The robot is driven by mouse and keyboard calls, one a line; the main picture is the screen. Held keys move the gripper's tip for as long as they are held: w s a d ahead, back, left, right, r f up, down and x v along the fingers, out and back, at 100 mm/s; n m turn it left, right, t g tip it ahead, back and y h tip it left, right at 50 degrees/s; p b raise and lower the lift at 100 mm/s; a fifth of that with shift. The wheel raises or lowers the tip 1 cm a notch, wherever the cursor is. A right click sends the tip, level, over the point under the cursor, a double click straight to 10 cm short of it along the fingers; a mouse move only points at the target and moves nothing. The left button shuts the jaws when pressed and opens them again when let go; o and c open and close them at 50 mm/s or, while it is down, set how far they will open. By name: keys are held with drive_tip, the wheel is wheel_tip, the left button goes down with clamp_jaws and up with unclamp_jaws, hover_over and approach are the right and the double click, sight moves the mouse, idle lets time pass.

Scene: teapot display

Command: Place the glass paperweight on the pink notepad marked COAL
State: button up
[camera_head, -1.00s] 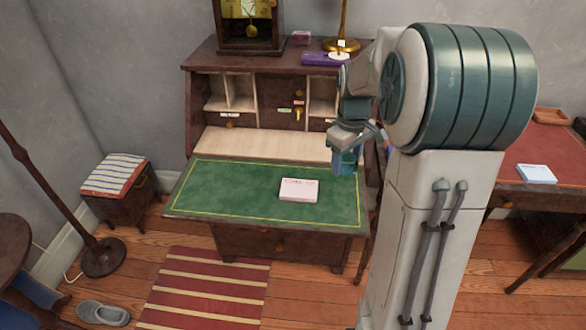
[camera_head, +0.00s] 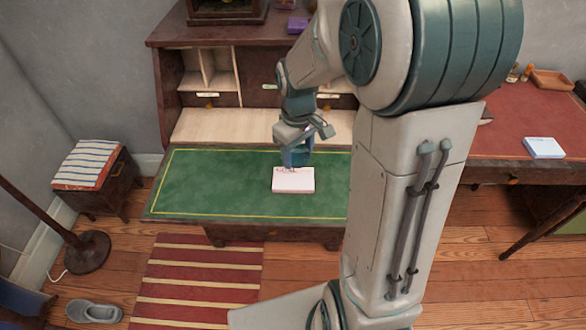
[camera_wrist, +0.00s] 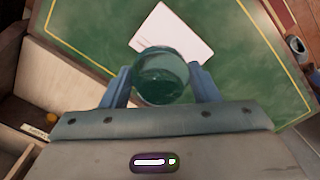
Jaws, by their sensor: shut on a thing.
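The pink notepad (camera_head: 293,180) lies on the green writing surface of the desk, with red lettering along its far edge that reads like COAL. It also shows in the wrist view as a pale pad (camera_wrist: 178,32). My gripper (camera_head: 298,160) hangs at the far edge of the pad in the head view. In the wrist view my gripper (camera_wrist: 162,82) is shut on the clear glass paperweight (camera_wrist: 161,78), a round ball between the two blue fingers. The ball covers one corner of the pad. I cannot tell how high it is above the desk.
The green desk top (camera_head: 210,185) is otherwise clear. Pigeonholes (camera_head: 210,75) rise behind it. A red-topped table (camera_head: 510,120) at right bears a blue-edged notepad (camera_head: 543,147). A striped stool (camera_head: 92,165) and a lamp base (camera_head: 85,252) stand at left.

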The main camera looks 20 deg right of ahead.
sight(293, 178)
drive_tip(key=shift+s+a+f, duration=0.4)
drive_tip(key=shift+a+f, duration=0.1)
drive_tip(key=shift+a, duration=0.2)
drive_tip(key=shift+f+b, duration=0.35)
drive_tip(key=shift+f, duration=1.65)
drive_tip(key=shift+f, duration=0.1)
drive_tip(key=o, duration=1.2)
